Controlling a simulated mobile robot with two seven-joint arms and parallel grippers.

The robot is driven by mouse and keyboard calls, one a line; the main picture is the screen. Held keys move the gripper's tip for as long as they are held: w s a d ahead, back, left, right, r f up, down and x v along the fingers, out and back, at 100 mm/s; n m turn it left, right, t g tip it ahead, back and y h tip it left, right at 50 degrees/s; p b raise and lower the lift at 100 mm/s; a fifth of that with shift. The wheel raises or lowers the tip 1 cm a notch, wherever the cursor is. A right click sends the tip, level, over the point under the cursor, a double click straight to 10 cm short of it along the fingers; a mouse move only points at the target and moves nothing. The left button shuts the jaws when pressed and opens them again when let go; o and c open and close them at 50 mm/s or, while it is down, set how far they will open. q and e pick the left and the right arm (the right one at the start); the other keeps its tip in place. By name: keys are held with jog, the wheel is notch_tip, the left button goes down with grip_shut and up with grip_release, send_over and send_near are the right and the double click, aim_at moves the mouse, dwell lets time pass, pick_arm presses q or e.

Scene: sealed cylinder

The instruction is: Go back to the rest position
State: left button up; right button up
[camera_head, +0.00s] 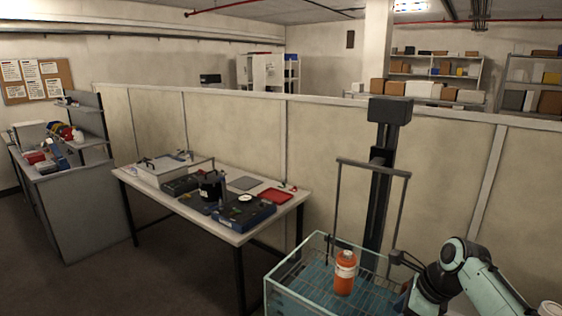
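An orange cylinder with a pale band (345,273) stands upright inside a clear-walled tank (289,281) at the lower right. My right arm, teal and black, comes in from the lower right corner and bends down beside the tank's right side. The cylinder appears apart from the arm. My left arm and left gripper are not in view.
A dark column with a hanging frame (372,165) rises behind the tank. A worktable (233,237) with boxes, a dark pot and a red tray (277,195) stands left of it. A grey cabinet (75,215) is at far left. A partition wall (235,130) runs behind. Floor at lower left is clear.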

jog(key=w+a+f+n+g, duration=0.1)
jog(key=w+f+n, duration=0.15)
jog(key=f, duration=0.85)
jog(key=w+a+f+n+g, duration=0.1)
jog(key=a+f+n, duration=0.15)
jog(key=f, duration=0.75)
jog(key=s+a+f+n, duration=0.1)
jog(key=s+f+n, duration=0.35)
jog(key=f, duration=0.65)
jog(key=s+a+f+n+g, duration=0.1)
jog(key=s+a+f+n, duration=0.15)
jog(key=s+f, duration=0.45)
jog(key=s+a+f+n, duration=0.2)
jog(key=s+f+n, duration=0.1)
jog(key=s+f, duration=0.35)
jog(key=s+a+f+n, duration=0.1)
jog(key=s+a+n, duration=0.1)
jog(key=s, duration=0.4)
jog(key=s+a+f+n, duration=0.2)
jog(key=s+n, duration=0.1)
jog(key=s, duration=0.4)
jog(key=shift+s+a, duration=0.3)
jog(key=shift+a, duration=0.05)
